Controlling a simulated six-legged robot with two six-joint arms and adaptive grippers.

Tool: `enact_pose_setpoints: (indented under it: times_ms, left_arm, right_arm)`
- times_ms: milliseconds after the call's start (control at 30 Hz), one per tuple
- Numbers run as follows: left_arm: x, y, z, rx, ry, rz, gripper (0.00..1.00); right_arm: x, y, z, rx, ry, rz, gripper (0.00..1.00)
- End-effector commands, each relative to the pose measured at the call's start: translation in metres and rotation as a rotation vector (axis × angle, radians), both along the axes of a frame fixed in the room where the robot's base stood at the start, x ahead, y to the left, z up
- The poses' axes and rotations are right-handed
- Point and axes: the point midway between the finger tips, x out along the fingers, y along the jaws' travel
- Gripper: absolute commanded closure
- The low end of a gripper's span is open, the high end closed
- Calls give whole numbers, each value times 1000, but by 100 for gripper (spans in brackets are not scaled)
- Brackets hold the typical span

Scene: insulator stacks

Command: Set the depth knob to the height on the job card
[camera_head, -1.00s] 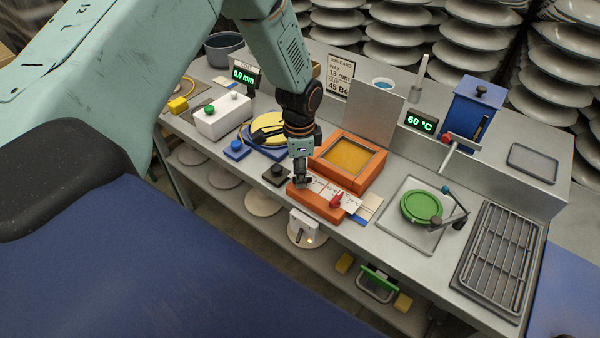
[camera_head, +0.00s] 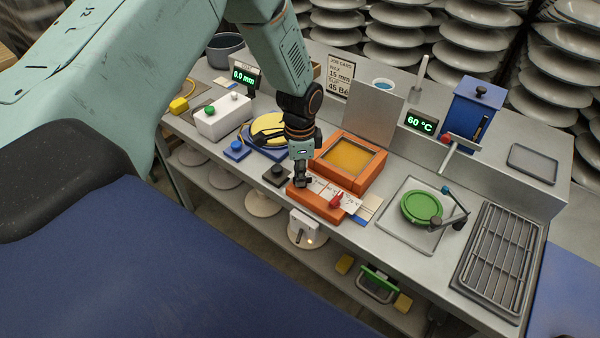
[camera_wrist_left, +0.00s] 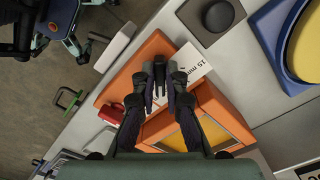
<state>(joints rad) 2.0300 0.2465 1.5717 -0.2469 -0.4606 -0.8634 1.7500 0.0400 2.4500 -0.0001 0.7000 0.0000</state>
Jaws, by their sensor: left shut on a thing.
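My left gripper (camera_head: 302,181) points down at the left end of the orange wax bath's front block (camera_head: 318,203). In the left wrist view its fingers (camera_wrist_left: 160,72) are shut on a small dark part, which looks like the depth knob; the fingers hide most of it. A white scale strip (camera_wrist_left: 191,68) beside the fingers carries a "15 mm" mark. A red pointer (camera_head: 336,201) sits further right on the block. The job card (camera_head: 340,75) reads wax 15 mm and 45 Bé. The green mm display (camera_head: 243,76) seems to read 0.0 mm. My right gripper is not in view.
A separate black knob on a dark base (camera_head: 277,173) stands just left of the block. The blue button (camera_head: 237,149) and yellow disc (camera_head: 268,126) are further left. The orange bath frame (camera_head: 372,176) rises behind. A green dish (camera_head: 421,207) and rack (camera_head: 499,259) lie right.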

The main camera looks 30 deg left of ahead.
Motion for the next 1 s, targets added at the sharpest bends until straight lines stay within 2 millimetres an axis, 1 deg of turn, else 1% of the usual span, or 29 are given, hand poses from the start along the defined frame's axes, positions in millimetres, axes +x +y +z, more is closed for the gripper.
enact_pose_setpoints:
  times_ms: [167, 367, 567, 1000]
  left_arm:
    - [2, 0, 2, 0, -5, 12, 100]
    - [2, -1, 3, 0, -6, 86, 100]
    - [1, -1, 4, 0, -5, 236, 100]
    - [2, -3, 5, 0, -8, 652, 100]
  right_arm:
    - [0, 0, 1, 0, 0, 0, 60]
    - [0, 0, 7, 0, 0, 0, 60]
    - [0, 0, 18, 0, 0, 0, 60]
    - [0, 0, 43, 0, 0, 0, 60]
